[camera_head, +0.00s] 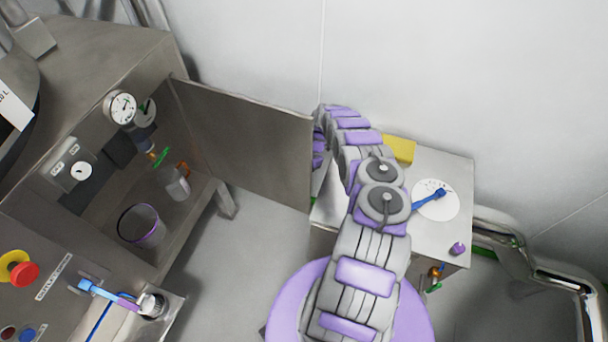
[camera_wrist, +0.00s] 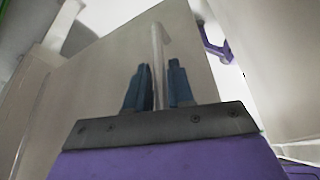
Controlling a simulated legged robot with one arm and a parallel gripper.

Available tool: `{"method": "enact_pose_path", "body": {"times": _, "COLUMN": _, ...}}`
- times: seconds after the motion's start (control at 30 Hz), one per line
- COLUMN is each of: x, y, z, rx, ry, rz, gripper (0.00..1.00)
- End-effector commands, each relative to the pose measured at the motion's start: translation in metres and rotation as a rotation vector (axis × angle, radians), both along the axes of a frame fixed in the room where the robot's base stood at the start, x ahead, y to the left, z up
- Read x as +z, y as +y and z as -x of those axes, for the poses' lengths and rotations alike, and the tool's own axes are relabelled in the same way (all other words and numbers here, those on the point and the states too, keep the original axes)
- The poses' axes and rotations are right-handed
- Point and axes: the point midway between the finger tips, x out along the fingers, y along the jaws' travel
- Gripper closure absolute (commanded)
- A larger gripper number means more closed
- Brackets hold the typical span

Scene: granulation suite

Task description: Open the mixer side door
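The mixer side door (camera_head: 245,140) is a flat grey metal panel. It stands swung out from the mixer's cabinet (camera_head: 95,60), and the inside shows. My arm reaches to the door's outer edge in the head view, where my gripper is hidden behind the arm. In the wrist view my gripper (camera_wrist: 158,85) has its two blue fingers on either side of a pale bar-shaped handle (camera_wrist: 158,50) with a bent top. The door panel (camera_wrist: 110,65) rises behind it. Whether the fingers press on the handle cannot be told.
Inside the cabinet are a gauge (camera_head: 122,107), a clear beaker (camera_head: 141,226) and a small bottle (camera_head: 176,183). A metal side table (camera_head: 440,240) with a yellow block (camera_head: 399,149) stands right of the door. Steel pipes (camera_head: 530,262) run at the right. Floor below the door is clear.

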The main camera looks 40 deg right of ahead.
Motion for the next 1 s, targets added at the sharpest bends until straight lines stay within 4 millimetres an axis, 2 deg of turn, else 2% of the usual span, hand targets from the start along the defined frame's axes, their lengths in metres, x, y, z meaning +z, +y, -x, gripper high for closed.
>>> {"method": "enact_pose_path", "body": {"times": 0.03, "x": 0.0, "y": 0.0, "z": 0.0, "rx": 0.0, "ry": 0.0, "rz": 0.0, "gripper": 0.72}}
{"method": "enact_pose_path", "body": {"times": 0.17, "x": 0.0, "y": 0.0, "z": 0.0, "rx": 0.0, "ry": 0.001, "rz": 0.001, "gripper": 0.61}}
{"method": "enact_pose_path", "body": {"times": 0.4, "x": 0.001, "y": 0.0, "z": 0.0, "rx": -0.001, "ry": 0.001, "rz": 0.001, "gripper": 0.61}}
{"method": "enact_pose_path", "body": {"times": 0.53, "x": 0.009, "y": -0.005, "z": 0.0, "rx": -0.001, "ry": 0.0, "rz": 0.001, "gripper": 0.61}}
{"method": "enact_pose_path", "body": {"times": 0.67, "x": 0.029, "y": -0.013, "z": -0.002, "rx": 0.0, "ry": 0.001, "rz": 0.0, "gripper": 0.61}}
{"method": "enact_pose_path", "body": {"times": 1.0, "x": 0.1, "y": -0.043, "z": -0.009, "rx": -0.001, "ry": -0.004, "rz": 0.004, "gripper": 0.61}}
